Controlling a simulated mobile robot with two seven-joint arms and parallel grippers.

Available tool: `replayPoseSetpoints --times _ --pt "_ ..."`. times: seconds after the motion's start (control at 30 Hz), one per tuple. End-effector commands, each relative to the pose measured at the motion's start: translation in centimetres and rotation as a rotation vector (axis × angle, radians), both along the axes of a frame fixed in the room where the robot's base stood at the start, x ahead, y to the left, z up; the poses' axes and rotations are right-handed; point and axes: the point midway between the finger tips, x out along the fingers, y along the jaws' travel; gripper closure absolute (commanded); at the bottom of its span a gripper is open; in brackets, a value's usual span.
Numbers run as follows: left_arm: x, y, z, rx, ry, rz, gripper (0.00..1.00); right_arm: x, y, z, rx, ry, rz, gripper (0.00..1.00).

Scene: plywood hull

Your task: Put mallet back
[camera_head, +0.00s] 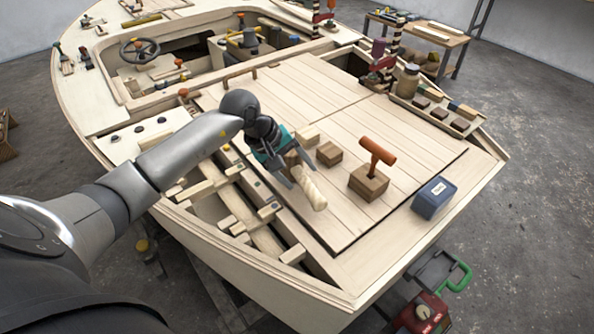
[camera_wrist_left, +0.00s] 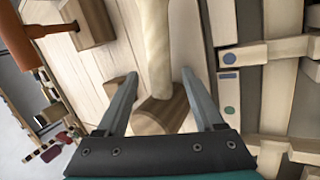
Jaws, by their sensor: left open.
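The mallet, with a pale handle (camera_head: 313,190) and a brown wooden head, lies on the plank deck at its left side. In the left wrist view its handle (camera_wrist_left: 155,40) points away from me and its head (camera_wrist_left: 165,108) lies between the fingers. My left gripper (camera_head: 302,170) is open over the mallet, one finger on each side; it also shows in the left wrist view (camera_wrist_left: 160,74). I cannot tell whether the fingers touch it. In the head view the gripper partly hides the mallet's head. My right gripper is not in view.
A wooden block (camera_head: 368,185) with an orange T-shaped handle (camera_head: 378,151) stands right of the mallet. Smaller blocks (camera_head: 329,154) lie behind. A blue box (camera_head: 433,198) sits near the deck's right edge. Open framing (camera_head: 248,215) lies left. The planks (camera_head: 365,222) in front are clear.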

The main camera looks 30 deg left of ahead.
Motion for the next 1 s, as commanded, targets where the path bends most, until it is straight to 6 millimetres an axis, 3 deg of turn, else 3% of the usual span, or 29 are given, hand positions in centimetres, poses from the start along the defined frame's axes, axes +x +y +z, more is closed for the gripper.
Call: replayPoseSetpoints --times 0.3,0.37,0.77,1.0 --pt "-0.1 0.0 -0.1 0.0 0.004 0.0 0.31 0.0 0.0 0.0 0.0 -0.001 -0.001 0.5" --pt "-0.3 0.4 0.6 0.003 0.003 0.002 0.31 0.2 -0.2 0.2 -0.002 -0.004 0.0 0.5" --pt "-3.0 3.0 7.4 0.007 0.001 0.0 0.31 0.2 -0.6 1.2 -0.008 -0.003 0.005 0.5" --pt "-4.4 4.3 11.2 0.005 0.001 0.0 0.31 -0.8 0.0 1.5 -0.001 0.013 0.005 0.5"
